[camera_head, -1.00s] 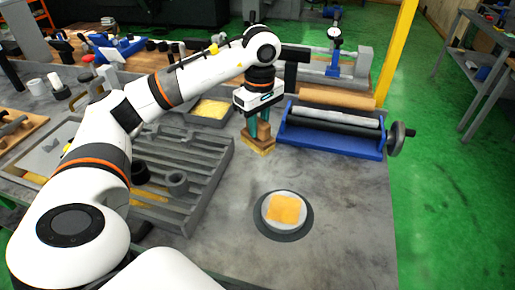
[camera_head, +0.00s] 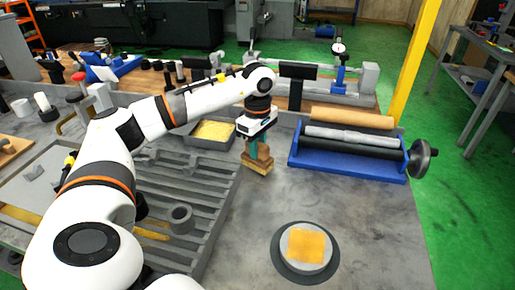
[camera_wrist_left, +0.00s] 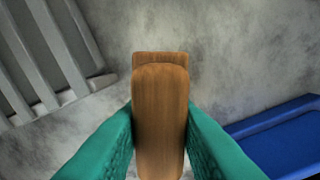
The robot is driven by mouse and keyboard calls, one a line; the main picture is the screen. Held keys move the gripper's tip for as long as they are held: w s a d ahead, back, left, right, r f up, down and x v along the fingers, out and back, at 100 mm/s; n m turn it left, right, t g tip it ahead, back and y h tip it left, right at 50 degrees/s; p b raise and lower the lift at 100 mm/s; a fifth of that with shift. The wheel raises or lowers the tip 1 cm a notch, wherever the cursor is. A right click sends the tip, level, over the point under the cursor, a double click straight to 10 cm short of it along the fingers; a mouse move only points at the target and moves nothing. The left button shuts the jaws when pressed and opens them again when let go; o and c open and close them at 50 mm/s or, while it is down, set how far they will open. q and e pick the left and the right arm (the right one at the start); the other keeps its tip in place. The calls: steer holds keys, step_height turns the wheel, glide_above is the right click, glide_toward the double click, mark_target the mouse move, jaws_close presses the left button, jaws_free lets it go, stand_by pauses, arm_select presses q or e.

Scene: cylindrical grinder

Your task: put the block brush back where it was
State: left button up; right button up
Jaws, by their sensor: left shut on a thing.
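The block brush (camera_head: 257,164) has a brown wooden handle and block with pale bristles below. It is upright at the table top, between the slotted grey tray and the blue roller unit; I cannot tell whether its bristles touch the table. My left gripper (camera_head: 254,146) points down and is shut on the brush's handle. In the left wrist view the wooden handle (camera_wrist_left: 160,115) sits between the two green fingers, with bare grey table around it. My right gripper is not in view.
A blue roller unit (camera_head: 345,165) with a crank stands to the right. A slotted grey tray (camera_head: 205,200) lies to the left, a pan of yellow material (camera_head: 212,133) behind. A round plate with a yellow cloth (camera_head: 306,246) is in front. Grey table between is free.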

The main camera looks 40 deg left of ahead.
arm_select(q)
steer(key=shift+f, duration=0.5)
steer(key=shift+f, duration=0.1)
steer(key=o, duration=1)
steer(key=shift+c, duration=0.2)
step_height(320, 180, up, 12)
steer(key=shift+r, duration=0.15)
steer(key=shift+r, duration=0.1)
